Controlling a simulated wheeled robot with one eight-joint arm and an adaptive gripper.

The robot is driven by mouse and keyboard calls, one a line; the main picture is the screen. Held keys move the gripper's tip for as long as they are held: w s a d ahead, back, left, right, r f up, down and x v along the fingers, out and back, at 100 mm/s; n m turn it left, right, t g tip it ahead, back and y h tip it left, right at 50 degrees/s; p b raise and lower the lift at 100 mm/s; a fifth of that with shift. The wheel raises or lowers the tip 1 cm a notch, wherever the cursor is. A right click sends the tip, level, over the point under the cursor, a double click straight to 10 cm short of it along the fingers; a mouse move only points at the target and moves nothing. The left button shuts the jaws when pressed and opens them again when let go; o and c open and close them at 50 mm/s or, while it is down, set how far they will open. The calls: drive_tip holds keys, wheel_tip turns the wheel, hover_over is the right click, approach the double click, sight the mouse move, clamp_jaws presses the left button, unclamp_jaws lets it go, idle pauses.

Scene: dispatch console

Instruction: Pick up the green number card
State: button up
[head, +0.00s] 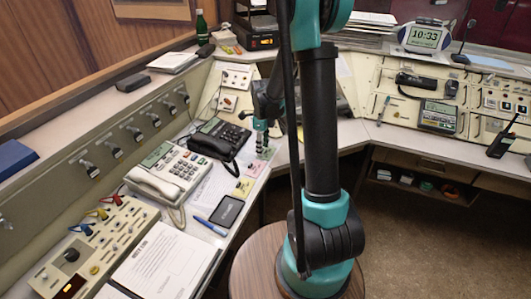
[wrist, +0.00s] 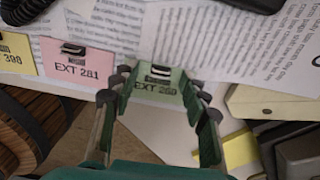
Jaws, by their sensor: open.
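The green number card (wrist: 158,84), marked EXT with a number I cannot read surely, has a dark clip on it and lies at the desk edge over printed paper. My gripper (wrist: 160,97) is open, with one finger on each side of the card in the wrist view. It is empty, and I cannot tell whether the fingers touch the card.
A pink card (wrist: 78,62) marked EXT 281 and a yellow card (wrist: 14,55) lie left of the green one. Printed sheets lie behind. A black phone (head: 213,143), a white phone (head: 168,175) and a dark tablet-like item (head: 227,211) stand nearby on the desk.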

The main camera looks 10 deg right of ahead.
drive_tip(key=shift+c, duration=0.6)
drive_tip(key=c, duration=0.7)
drive_tip(key=shift+c, duration=0.3)
drive_tip(key=shift+r, duration=0.15)
